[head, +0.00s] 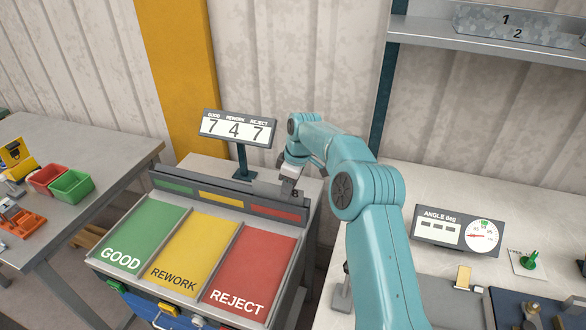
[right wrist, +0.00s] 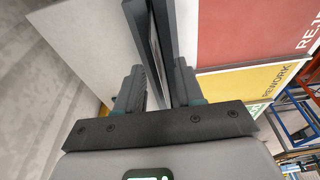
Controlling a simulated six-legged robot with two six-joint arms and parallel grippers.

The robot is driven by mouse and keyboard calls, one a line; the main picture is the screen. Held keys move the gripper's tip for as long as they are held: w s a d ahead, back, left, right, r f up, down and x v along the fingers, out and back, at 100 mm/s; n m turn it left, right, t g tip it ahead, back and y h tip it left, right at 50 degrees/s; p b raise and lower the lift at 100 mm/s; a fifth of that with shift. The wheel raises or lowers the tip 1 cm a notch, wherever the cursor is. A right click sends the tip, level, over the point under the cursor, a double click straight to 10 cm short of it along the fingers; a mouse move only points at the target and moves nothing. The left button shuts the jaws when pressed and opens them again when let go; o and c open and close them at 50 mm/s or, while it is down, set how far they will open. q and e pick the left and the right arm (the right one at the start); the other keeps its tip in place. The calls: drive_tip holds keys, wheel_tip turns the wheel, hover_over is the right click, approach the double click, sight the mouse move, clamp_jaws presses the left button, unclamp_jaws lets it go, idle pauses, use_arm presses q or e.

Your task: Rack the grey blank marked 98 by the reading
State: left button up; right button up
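The grey blank (head: 267,188) stands on edge at the rack (head: 310,211), above the red strip; an 8 shows beside the gripper, and the rest of its mark is hidden. My right gripper (head: 289,187) is over its right part. In the right wrist view my right gripper's fingers (right wrist: 160,88) are spread apart, on either side of thin upright grey plates (right wrist: 160,45). I cannot tell the blank from the rack walls there. The angle reading unit (head: 458,232) stands on the right bench, its digits unclear. My left gripper is out of view.
Green GOOD (head: 143,236), yellow REWORK (head: 194,255) and red REJECT (head: 250,275) panels slope in front of the rack. A counter sign (head: 237,129) reading 7 4 7 stands behind. A left table (head: 95,150) holds red and green bins. A shelf (head: 450,38) hangs upper right.

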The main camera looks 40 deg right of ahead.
drive_tip(key=p+v, duration=0.2)
drive_tip(key=v, duration=1.3)
drive_tip(key=shift+w+a+r, duration=0.1)
